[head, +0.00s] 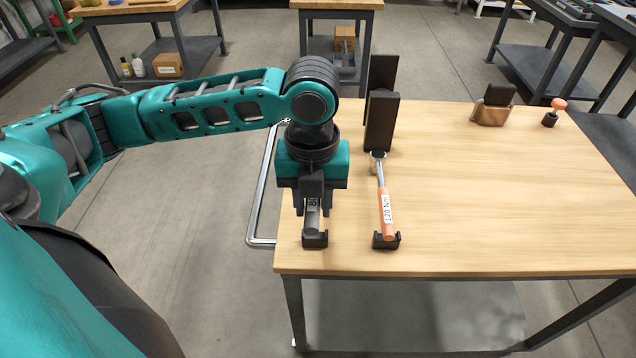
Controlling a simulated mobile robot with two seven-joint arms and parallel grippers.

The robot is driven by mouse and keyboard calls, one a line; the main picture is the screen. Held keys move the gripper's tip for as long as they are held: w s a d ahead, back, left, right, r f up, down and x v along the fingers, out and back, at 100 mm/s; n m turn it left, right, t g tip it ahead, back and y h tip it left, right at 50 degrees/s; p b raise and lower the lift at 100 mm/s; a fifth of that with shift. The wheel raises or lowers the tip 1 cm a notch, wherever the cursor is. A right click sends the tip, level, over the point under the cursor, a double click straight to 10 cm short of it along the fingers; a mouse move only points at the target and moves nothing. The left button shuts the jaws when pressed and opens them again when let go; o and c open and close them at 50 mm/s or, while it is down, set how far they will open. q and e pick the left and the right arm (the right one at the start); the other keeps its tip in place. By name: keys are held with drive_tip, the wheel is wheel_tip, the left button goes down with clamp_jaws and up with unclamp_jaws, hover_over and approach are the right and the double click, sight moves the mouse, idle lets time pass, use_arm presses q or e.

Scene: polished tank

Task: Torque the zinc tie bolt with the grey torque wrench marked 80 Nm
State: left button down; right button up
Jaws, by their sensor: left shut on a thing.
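My left gripper (312,208) points down over the near left corner of the workbench. It is shut on the grey torque wrench (313,222), whose grey handle shows between and just below the fingers. A white label with an "8" shows in part; the fingers cover the rest. The handle end is at a small black holder (315,241) on the bench; I cannot tell whether it still rests there. The head of this wrench is hidden behind the gripper. I cannot make out the zinc tie bolt in this view. My right gripper is out of view.
An orange wrench (387,215) marked 120 Nm lies close to the right, in another black holder (386,241). A dark upright stand (381,122) rises behind it. A copper-coloured block (492,114) and an orange-topped knob (558,105) stand far right. The bench middle (480,200) is clear.

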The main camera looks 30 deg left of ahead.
sight(319, 224)
use_arm(q)
drive_tip(key=s+d+r, duration=0.1)
drive_tip(key=s+r, duration=0.1)
drive_tip(key=s+d+r, duration=0.1)
drive_tip(key=s, duration=0.1)
drive_tip(key=s+d+r, duration=0.1)
drive_tip(key=s+r, duration=0.1)
drive_tip(key=shift+d+r, duration=0.35)
drive_tip(key=shift+w, duration=0.1)
drive_tip(key=n, duration=0.2)
drive_tip(key=w+n, duration=0.1)
drive_tip(key=shift+w+f+n, duration=0.15)
drive_tip(key=shift+w+n, duration=0.15)
drive_tip(key=shift+n, duration=0.1)
drive_tip(key=w+f+n, duration=0.1)
drive_tip(key=w+n, duration=0.4)
drive_tip(key=n, duration=0.8)
drive_tip(key=w+f+n, duration=0.1)
drive_tip(key=w+n, duration=0.4)
drive_tip(key=n, duration=0.7)
drive_tip(key=shift+w+a+n, duration=0.35)
drive_tip(key=shift+a+n, duration=0.05)
drive_tip(key=shift+s+a+f, duration=0.1)
drive_tip(key=shift+s+f, duration=0.05)
